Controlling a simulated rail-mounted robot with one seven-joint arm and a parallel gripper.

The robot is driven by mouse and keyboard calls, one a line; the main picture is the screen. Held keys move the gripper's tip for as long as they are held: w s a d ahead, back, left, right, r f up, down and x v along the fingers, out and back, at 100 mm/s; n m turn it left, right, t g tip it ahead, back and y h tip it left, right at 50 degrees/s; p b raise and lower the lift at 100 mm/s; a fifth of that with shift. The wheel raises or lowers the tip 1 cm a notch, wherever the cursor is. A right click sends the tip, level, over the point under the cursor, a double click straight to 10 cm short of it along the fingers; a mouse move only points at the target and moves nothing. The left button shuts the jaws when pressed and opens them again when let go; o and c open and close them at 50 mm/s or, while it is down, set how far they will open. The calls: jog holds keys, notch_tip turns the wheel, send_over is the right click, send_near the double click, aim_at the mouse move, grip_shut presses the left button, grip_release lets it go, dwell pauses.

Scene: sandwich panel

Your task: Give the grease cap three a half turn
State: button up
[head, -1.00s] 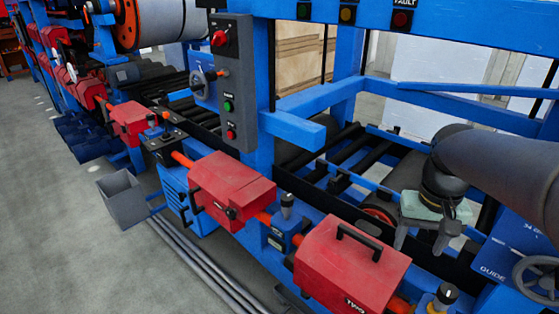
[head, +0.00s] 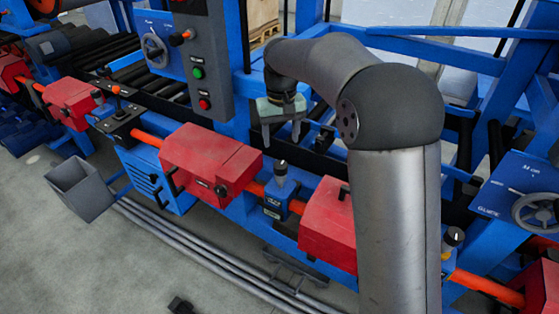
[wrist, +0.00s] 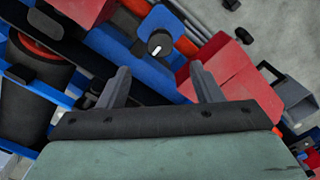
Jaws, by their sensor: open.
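A dark round grease cap (head: 281,171) stands on a small blue block between two red covers. In the wrist view the cap (wrist: 157,43) shows a pale mark on its top and lies ahead of the fingertips. A second cap with a yellow collar (head: 452,237) stands further right, beside my arm. I cannot read which cap is number three. My gripper (head: 281,138) points down, open and empty, close above and behind the nearer cap in the head view. In the wrist view both fingers of my gripper (wrist: 160,78) are apart, with no contact on the cap.
Red covers (head: 208,160) and (head: 330,222) flank the nearer cap. A grey control box (head: 203,65) with buttons stands behind to the left. A grey bin (head: 80,188) hangs at the left. Blue frame beams (head: 450,48) and a handwheel (head: 537,212) are at the right.

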aim_at(281, 165)
notch_tip(281, 165, down, 10)
jog(key=shift+r+p, duration=0.25)
jog(key=shift+p, duration=0.1)
jog(key=c, duration=1)
